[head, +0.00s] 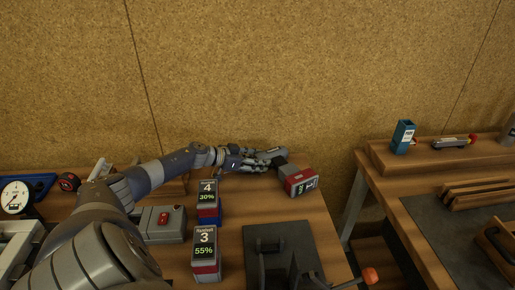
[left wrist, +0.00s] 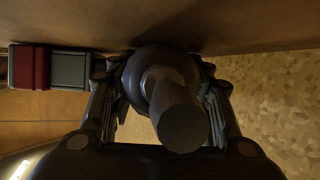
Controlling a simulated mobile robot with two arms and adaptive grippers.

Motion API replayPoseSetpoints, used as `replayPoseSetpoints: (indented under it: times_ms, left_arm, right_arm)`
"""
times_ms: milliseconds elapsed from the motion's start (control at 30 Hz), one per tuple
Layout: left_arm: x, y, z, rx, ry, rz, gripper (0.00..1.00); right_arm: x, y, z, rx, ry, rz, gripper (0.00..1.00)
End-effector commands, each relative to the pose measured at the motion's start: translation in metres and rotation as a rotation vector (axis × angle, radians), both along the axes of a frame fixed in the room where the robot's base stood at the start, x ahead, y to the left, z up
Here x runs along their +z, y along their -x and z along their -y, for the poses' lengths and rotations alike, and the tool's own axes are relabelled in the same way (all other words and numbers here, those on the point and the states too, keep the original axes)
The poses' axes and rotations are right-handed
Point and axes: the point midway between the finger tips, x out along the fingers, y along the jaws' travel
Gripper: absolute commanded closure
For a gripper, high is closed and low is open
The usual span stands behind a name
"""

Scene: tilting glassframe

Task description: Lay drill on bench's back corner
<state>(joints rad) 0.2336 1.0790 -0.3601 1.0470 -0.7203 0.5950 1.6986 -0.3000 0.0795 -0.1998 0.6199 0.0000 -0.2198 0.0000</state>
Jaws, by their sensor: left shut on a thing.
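My left gripper (head: 255,160) is at the back of the bench (head: 262,212), close to the cork wall. In the left wrist view its two fingers (left wrist: 160,115) are shut around a dark grey, rounded thing with a blunt cylindrical end, which I take to be the drill (left wrist: 180,120). In the head view a grey part of the drill (head: 272,153) shows just beyond the fingers; the rest is hidden by the hand. I cannot tell whether the drill touches the bench. My right gripper is not in view.
A red and grey box (head: 299,180) sits tilted at the back right corner, close to the gripper. Number-labelled blocks 4 (head: 208,197) and 3 (head: 205,250) stand nearer. A dark plate (head: 290,247) lies at the front. A gap separates another bench (head: 410,185) at right.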

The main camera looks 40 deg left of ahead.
Motion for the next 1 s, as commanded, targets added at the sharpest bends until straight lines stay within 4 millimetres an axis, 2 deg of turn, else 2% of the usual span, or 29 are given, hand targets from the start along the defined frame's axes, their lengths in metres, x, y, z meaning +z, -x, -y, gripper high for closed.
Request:
replayPoseSetpoints:
  times_ms: [33,433,467,533,800,833,1000]
  left_arm:
    - [0.006,-0.003,-0.001,0.003,0.005,0.011,1.0]
    - [0.002,-0.003,0.0,0.003,0.006,0.01,1.0]
    - [0.002,-0.002,0.0,0.003,0.006,0.01,0.48]
    - [0.001,-0.002,0.0,0.002,0.005,0.009,0.32]
    - [-0.002,-0.001,0.0,0.001,0.003,0.003,0.31]
    - [-0.009,0.002,0.001,-0.002,-0.003,-0.009,0.31]
    - [-0.006,0.006,-0.001,-0.001,-0.001,-0.008,0.31]
  right_arm:
    - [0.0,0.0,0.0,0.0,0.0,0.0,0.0]
    - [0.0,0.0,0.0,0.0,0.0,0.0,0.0]
    - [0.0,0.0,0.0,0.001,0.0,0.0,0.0]
    - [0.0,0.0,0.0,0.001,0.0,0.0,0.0]
    - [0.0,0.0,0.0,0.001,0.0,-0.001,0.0]
    - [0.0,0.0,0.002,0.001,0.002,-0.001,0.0]
    - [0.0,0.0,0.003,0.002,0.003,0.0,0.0]
